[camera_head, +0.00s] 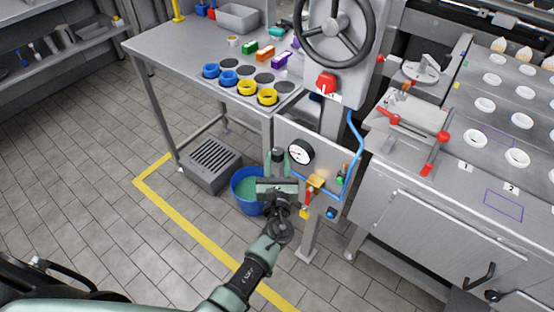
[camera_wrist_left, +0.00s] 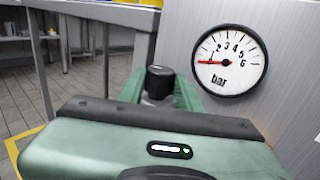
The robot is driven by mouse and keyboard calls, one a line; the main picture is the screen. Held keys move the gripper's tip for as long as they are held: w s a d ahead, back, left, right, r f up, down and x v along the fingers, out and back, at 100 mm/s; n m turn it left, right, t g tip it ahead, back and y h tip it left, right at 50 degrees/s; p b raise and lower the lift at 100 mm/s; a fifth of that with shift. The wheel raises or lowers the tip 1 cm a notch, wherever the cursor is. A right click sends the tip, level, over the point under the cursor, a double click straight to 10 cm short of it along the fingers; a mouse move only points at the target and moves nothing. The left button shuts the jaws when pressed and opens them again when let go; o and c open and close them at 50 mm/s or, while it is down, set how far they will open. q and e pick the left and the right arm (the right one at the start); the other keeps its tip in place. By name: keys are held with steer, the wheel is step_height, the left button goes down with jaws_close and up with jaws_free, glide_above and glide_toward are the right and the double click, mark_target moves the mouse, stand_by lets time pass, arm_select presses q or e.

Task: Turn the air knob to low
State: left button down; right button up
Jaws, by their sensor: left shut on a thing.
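The air knob (camera_wrist_left: 160,72) is dark with a pale mark on its top. In the left wrist view it sits between the green fingers of my left gripper (camera_wrist_left: 160,98), which is shut on it. The round white bar gauge (camera_head: 300,152) is just right of the gripper. In the left wrist view the gauge (camera_wrist_left: 229,62) has its red needle pointing left, near the low end. My right gripper is not in view.
A blue bucket (camera_head: 243,186) and a grey slatted box (camera_head: 212,160) stand on the floor left of the gripper. A red knob (camera_head: 326,83) and a large handwheel (camera_head: 335,27) are above. Yellow and green fittings and a blue hose (camera_head: 354,150) are at the right.

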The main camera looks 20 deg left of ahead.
arm_select(q)
steer(key=c, duration=1)
jaws_free()
steer(key=shift+h, duration=0.3)
